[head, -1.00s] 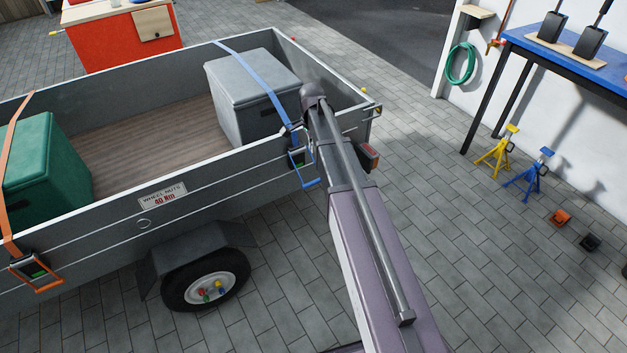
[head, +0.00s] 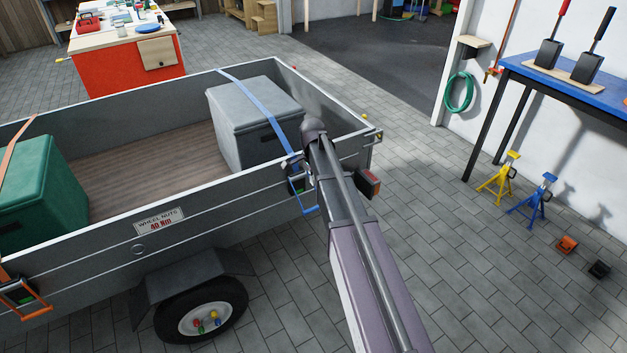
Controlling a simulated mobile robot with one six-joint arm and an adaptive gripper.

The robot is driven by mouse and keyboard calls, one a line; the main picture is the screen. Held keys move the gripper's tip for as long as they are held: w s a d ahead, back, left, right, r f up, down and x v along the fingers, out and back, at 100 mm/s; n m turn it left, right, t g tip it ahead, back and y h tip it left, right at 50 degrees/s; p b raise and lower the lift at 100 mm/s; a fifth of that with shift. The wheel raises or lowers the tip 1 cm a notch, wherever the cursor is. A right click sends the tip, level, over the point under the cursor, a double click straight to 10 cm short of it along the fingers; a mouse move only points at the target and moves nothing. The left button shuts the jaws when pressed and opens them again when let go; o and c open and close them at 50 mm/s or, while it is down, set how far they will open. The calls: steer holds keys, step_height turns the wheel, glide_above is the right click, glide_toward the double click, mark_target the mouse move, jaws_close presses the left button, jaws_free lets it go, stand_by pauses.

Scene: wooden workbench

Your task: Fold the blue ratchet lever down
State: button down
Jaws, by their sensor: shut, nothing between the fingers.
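A blue strap (head: 258,105) runs from the ratchet up over the grey box (head: 246,135). My arm reaches to the trailer's right rear corner. My gripper (head: 296,164) shows only as a small dark shape at the top of the ratchet. It is shut and holds nothing. My arm hides part of it, and I cannot tell whether it touches the ratchet.
The trailer (head: 105,255) also carries a green box (head: 40,185) under an orange strap, with an orange ratchet lever (head: 38,313). A tail light (head: 369,184) is just right of my arm. A blue workbench (head: 590,90) and axle stands (head: 500,178) are at the right. Paving between is clear.

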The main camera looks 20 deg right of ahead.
mark_target(315, 207)
steer(key=shift+s+f+b, duration=0.15)
steer(key=shift+f+b, duration=4.75)
steer(key=shift+f, duration=0.3)
steer(key=shift+d+f, duration=0.2)
steer(key=shift+d, duration=0.05)
